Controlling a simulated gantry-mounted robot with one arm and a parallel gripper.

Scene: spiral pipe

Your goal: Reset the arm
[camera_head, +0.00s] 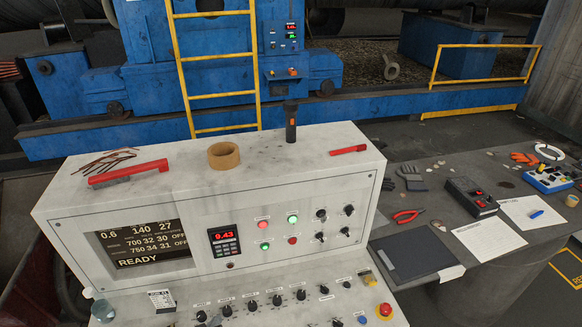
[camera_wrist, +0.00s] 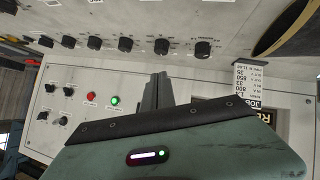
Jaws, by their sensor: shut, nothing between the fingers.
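My gripper (camera_wrist: 158,88) shows in the wrist view with its two dark fingers together and nothing between them. Its green-grey body fills the bottom middle of that view. The fingers lie in front of the white control console, which appears turned over in that view. Whether they touch the console cannot be told. I cannot make out my gripper in the head view. The white console (camera_head: 270,195) stands in the middle of the head view, its screen (camera_head: 140,245) reading READY.
On the console top are a red-handled brush (camera_head: 128,174), a tape roll (camera_head: 223,155) and a dark upright torch (camera_head: 291,122). Knobs (camera_wrist: 203,48) and a hanging card (camera_wrist: 249,82) are near my fingers. A side table with pliers (camera_head: 408,216) stands right.

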